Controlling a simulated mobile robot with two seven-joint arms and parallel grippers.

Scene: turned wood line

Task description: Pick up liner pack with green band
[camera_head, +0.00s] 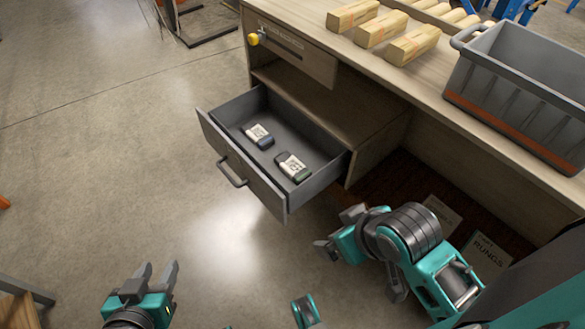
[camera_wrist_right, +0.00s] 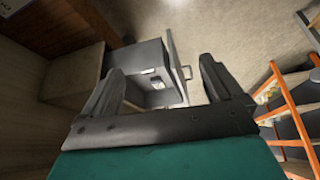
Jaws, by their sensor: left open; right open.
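The liner pack with the green band (camera_head: 293,167) lies flat in the open drawer (camera_head: 236,148), nearer the drawer's right end. It is pale with a dark green edge. A similar pack with a dark bluish band (camera_head: 257,135) lies farther left in the drawer. My right gripper (camera_head: 322,248) is in front of and below the drawer, apart from both packs. In the right wrist view its open, empty jaws (camera_wrist_right: 160,72) face the drawer (camera_wrist_right: 152,52). One pack shows there between the fingers; which one, I cannot tell. My left gripper (camera_head: 152,274) is open and empty over the floor at lower left.
The drawer is pulled out from the wooden bench (camera_head: 440,75), its handle (camera_head: 231,175) facing the floor. Wooden blocks (camera_head: 382,28) and a grey crate (camera_head: 520,90) stand on the bench top. An orange rack (camera_wrist_right: 285,105) stands at right in the right wrist view.

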